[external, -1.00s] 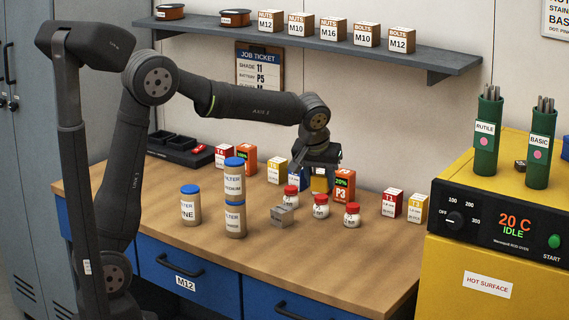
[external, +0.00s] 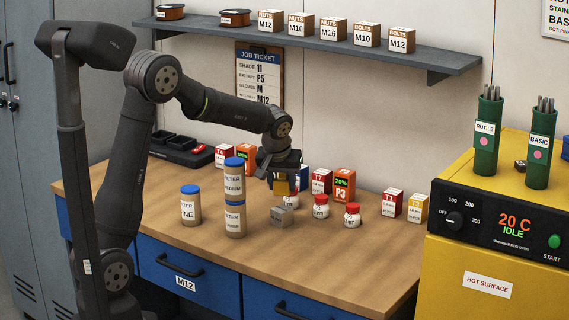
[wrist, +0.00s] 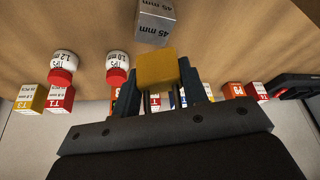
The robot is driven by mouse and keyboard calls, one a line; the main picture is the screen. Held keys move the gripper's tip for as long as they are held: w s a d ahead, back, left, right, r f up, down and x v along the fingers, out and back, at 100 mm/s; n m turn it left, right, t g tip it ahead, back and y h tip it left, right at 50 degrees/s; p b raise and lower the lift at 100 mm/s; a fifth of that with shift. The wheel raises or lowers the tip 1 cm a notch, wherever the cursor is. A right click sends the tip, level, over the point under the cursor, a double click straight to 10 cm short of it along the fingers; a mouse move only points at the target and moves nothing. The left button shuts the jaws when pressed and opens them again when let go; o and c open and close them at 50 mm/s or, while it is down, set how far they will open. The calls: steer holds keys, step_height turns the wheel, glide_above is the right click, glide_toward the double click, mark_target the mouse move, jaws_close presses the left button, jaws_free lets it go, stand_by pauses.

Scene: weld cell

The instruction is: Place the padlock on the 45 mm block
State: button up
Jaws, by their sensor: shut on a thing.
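The padlock (external: 281,187) has a gold-yellow body, and my gripper (external: 284,178) is shut on it. In the wrist view the padlock (wrist: 157,68) sits between the two dark fingers of my gripper (wrist: 157,88), its shackle toward the palm. The 45 mm block (external: 281,217) is a small grey metal cube on the bench. It also shows in the wrist view (wrist: 155,22), beyond the padlock, with "45 mm" on its faces. In the external view the padlock is above and slightly behind the block, apart from it. The block's top looks bare.
Red-capped jars (external: 320,206) stand just right of the block; one is partly hidden behind my gripper. Stacked blue-capped filter jars (external: 235,198) stand left of it. Small boxes (external: 344,185) line the back. The bench front (external: 330,262) is clear.

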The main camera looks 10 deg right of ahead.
mark_target(281, 187)
steer(key=shift+f, duration=1.95)
steer(key=shift+f, duration=0.2)
steer(key=o, duration=1)
steer(key=shift+r, duration=0.1)
steer(key=shift+r, duration=0.25)
steer(key=v, duration=1.1)
steer(key=shift+s+r, duration=0.2)
steer(key=shift+r, duration=0.15)
